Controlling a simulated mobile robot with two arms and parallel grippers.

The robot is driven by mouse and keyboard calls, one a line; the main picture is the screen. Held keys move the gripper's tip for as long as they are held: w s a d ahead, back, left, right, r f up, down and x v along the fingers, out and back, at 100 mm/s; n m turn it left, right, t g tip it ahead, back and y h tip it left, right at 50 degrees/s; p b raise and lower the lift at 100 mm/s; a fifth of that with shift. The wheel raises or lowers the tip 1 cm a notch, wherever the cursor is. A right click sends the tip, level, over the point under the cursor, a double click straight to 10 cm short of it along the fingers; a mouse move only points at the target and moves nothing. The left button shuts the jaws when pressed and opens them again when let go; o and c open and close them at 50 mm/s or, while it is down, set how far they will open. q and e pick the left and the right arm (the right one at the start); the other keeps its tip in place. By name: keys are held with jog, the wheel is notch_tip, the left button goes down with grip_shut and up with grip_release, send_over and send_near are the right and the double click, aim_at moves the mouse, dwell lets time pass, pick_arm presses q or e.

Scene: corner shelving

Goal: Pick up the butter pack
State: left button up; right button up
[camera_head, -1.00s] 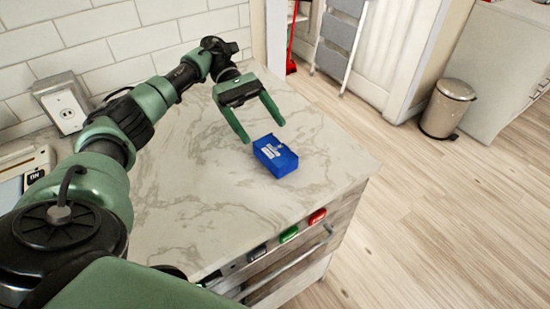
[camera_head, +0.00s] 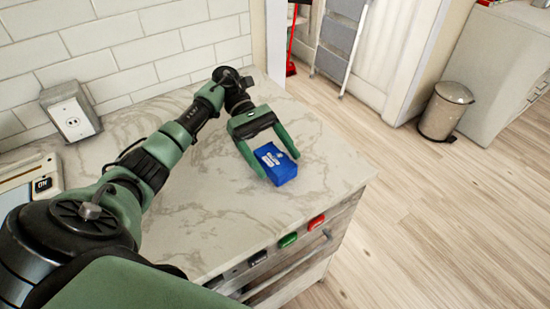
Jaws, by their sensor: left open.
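The butter pack (camera_head: 277,167) is a small blue box with white lettering. It lies on the marble-patterned counter (camera_head: 215,215), near the right part of its top. My left gripper (camera_head: 278,166) is open, with its green fingers on either side of the far part of the pack. The left fingertip overlaps the pack's left edge in the picture, and the right fingertip is at its upper right corner. I cannot tell whether the fingers touch it. My right gripper is not in view.
A white device with an ON label (camera_head: 41,184) lies at the counter's left. An outlet box (camera_head: 71,112) stands by the tiled wall. Coloured knobs (camera_head: 288,239) line the counter's front. A bin (camera_head: 446,109) and a ladder (camera_head: 340,42) stand beyond on open floor.

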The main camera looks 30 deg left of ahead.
pick_arm(q)
jog(key=c, duration=1.7)
grip_shut()
jog(key=shift+r, duration=0.1)
